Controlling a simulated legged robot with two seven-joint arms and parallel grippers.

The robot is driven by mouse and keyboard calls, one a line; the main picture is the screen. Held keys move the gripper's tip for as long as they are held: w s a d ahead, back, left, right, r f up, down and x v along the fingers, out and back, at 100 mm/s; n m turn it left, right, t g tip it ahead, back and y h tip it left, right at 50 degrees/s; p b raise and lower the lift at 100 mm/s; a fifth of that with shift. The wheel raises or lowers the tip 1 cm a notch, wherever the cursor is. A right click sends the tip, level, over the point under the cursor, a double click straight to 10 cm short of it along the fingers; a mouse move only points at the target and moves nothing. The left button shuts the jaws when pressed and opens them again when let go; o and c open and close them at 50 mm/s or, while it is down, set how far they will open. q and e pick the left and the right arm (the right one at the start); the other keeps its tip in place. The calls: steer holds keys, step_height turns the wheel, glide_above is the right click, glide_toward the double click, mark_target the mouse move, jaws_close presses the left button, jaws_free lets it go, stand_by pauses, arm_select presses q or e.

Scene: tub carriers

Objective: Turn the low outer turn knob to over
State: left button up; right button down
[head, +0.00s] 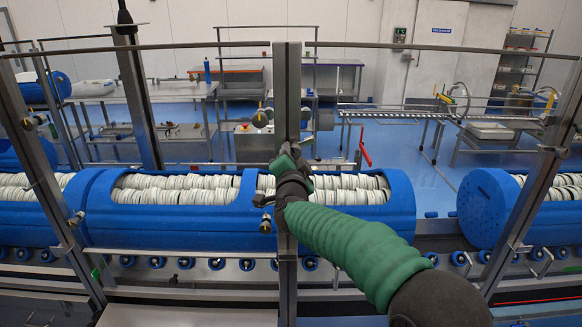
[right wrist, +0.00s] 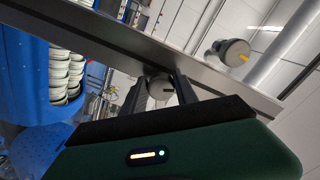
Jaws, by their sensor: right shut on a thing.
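My right gripper (head: 280,166) reaches the central upright post (head: 287,90) of the rail in the head view, coming in from the lower right. In the right wrist view its two dark fingers (right wrist: 160,92) are shut on a round grey turn knob (right wrist: 159,87) beside the post. The held knob is hidden behind the gripper in the head view. My left gripper is out of view.
Blue tubs filled with stacked white ware (head: 235,222) stand on a roller conveyor behind the rail. Small fittings (head: 265,222) stick out of the central post below the gripper. Slanted posts (head: 45,165) flank it. Workbenches (head: 195,92) stand farther back on the blue floor.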

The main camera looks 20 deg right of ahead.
steer(key=m+b, duration=0.2)
steer(key=m, duration=0.2)
steer(key=shift+r+b, duration=0.1)
steer(key=shift+b, duration=0.25)
steer(key=shift+m, duration=0.3)
steer(key=c, duration=1.2)
jaws_free()
steer(key=shift+c, duration=0.2)
steer(key=shift+o, duration=1.2)
steer(key=shift+s+d, duration=0.1)
steer(key=shift+s, duration=0.05)
steer(key=shift+o, duration=0.3)
steer(key=shift+s+d, duration=0.1)
steer(key=shift+s, duration=0.05)
